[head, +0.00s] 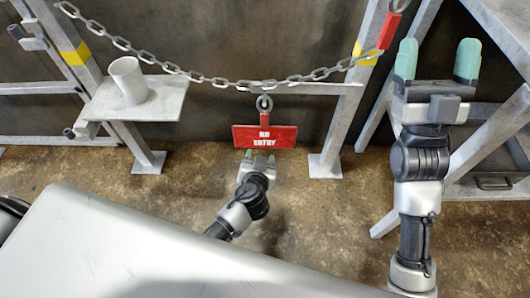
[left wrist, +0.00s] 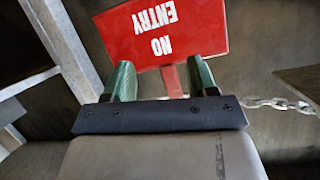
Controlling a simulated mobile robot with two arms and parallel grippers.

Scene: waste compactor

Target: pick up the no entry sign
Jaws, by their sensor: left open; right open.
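The red no entry sign (head: 280,137) hangs by a ring and a red tab from a grey chain (head: 215,80) in front of the dark wall. It also shows in the left wrist view (left wrist: 190,25), upside down. My left gripper (head: 260,156) is just below the sign's lower edge in the head view. In the left wrist view its green fingers (left wrist: 160,82) are spread apart, with the sign's red tab showing between them. Contact with the sign cannot be told. My right gripper (head: 437,62) is open and empty, raised at the right, well away from the sign.
A white cup (head: 128,80) stands on a small grey shelf (head: 160,102) at the left. Grey metal posts with yellow bands (head: 75,53) flank the chain. A metal frame stands at the right, around my right arm. A large grey surface (head: 110,255) fills the lower left.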

